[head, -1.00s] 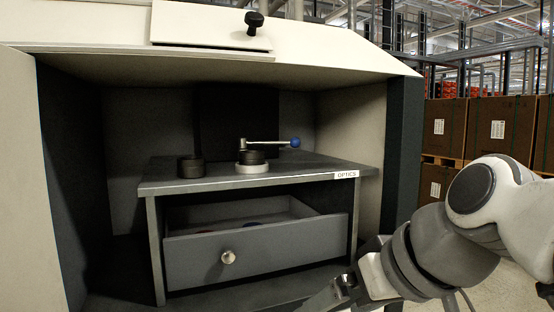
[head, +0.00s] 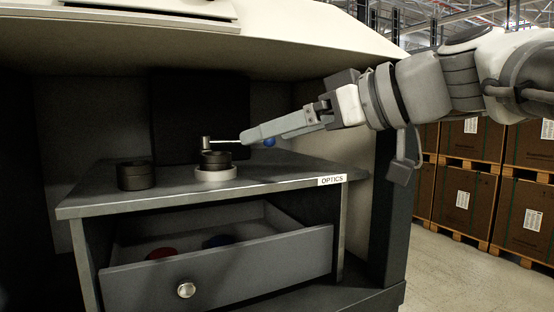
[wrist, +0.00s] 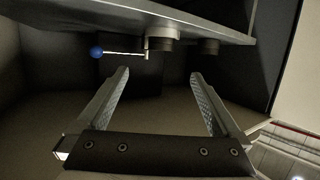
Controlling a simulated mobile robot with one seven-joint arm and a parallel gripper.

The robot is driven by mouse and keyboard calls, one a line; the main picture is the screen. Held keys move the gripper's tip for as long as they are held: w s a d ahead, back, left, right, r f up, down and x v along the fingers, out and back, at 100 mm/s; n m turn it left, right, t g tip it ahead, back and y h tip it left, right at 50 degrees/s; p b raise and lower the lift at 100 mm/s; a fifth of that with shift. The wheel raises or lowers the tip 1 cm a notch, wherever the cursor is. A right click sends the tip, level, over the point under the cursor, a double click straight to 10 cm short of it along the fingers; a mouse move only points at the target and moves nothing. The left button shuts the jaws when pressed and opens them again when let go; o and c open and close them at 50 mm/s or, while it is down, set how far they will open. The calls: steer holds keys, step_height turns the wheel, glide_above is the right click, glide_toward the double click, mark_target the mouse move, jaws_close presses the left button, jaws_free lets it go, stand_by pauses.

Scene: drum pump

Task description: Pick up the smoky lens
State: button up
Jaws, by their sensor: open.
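I cannot make out a smoky lens for certain in either view. The open drawer (head: 225,268) holds a red disc (head: 161,253) and a dark blue disc (head: 218,241); its front wall hides part of the inside. On the tabletop above stand a dark round holder (head: 136,176) and a clamp (head: 215,164) on a pale ring, with a lever ending in a blue ball (head: 269,141). My gripper (head: 248,136) is above the tabletop, its fingers overlapping the lever in the head view. In the wrist view my gripper (wrist: 161,76) is open and empty.
The grey table (head: 105,206), labelled OPTICS, stands inside a cabinet with side walls and a low hood (head: 180,40) overhead. The wrist view shows the tabletop edge (wrist: 215,28) at the top. Boxes on pallets (head: 465,195) stand outside at right.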

steer(key=p, duration=0.2)
glide_toward(214, 153)
steer(key=x, duration=0.4)
steer(key=shift+w, duration=0.1)
steer(key=p+x, duration=0.1)
steer(key=x, duration=0.4)
steer(key=shift+a+f+p, duration=0.2)
steer(key=shift+a+p, duration=0.1)
steer(key=c, duration=1.4)
steer(key=shift+c, duration=0.6)
steer(key=shift+r, duration=0.1)
